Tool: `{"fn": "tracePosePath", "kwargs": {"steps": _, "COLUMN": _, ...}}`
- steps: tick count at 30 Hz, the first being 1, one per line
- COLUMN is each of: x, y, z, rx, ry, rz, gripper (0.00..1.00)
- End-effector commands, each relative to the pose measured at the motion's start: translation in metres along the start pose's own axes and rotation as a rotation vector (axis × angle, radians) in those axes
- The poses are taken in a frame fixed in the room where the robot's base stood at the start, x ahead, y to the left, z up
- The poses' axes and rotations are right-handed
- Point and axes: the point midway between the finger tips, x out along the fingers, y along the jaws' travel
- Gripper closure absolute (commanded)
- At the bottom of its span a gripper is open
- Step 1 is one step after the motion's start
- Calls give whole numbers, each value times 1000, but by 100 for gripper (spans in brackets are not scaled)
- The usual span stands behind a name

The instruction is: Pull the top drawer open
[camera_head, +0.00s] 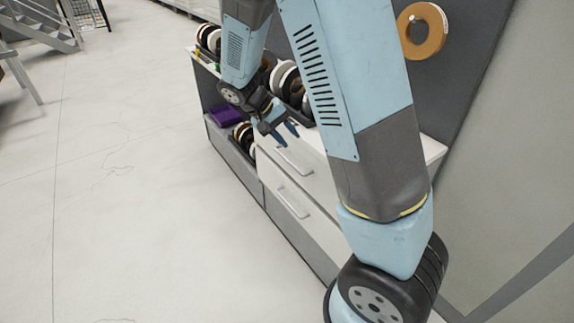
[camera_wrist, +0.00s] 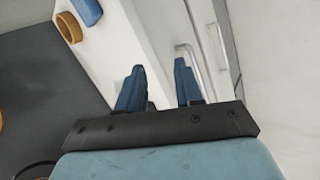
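The white cabinet holds a top drawer (camera_head: 318,181) with a pale bar handle (camera_head: 294,161), and the drawer looks shut. My gripper (camera_head: 284,134) is just above and in front of this handle, its two blue fingers apart and nothing seen between them. In the wrist view my gripper (camera_wrist: 158,84) is also open. A bar handle (camera_wrist: 191,54) shows there beside and partly behind the right finger, not between the fingers. I cannot tell whether the finger touches it. My arm hides the right part of the drawer front in the head view.
A lower drawer handle (camera_head: 292,203) sits below. Rolls of edge band (camera_head: 285,77) stand on the cabinet top, and a purple item (camera_head: 227,115) lies on the left shelf. A brown roll (camera_head: 422,30) hangs on the back panel. The floor (camera_head: 130,200) in front is clear.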

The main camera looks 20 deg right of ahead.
Motion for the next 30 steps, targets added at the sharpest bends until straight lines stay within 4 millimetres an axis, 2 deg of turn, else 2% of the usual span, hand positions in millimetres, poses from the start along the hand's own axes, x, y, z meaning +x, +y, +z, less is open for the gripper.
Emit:
{"fn": "tracePosePath", "kwargs": {"steps": 3, "x": 16, "y": -25, "z": -15, "rx": -21, "ry": 4, "rz": 97, "gripper": 65}}
{"fn": "tracePosePath", "kwargs": {"steps": 21, "x": 82, "y": -133, "z": -71, "rx": -103, "ry": 186, "rz": 576, "gripper": 65}}
{"fn": "tracePosePath", "kwargs": {"steps": 30, "x": 99, "y": -168, "z": -86, "rx": -134, "ry": 303, "rz": 726, "gripper": 65}}
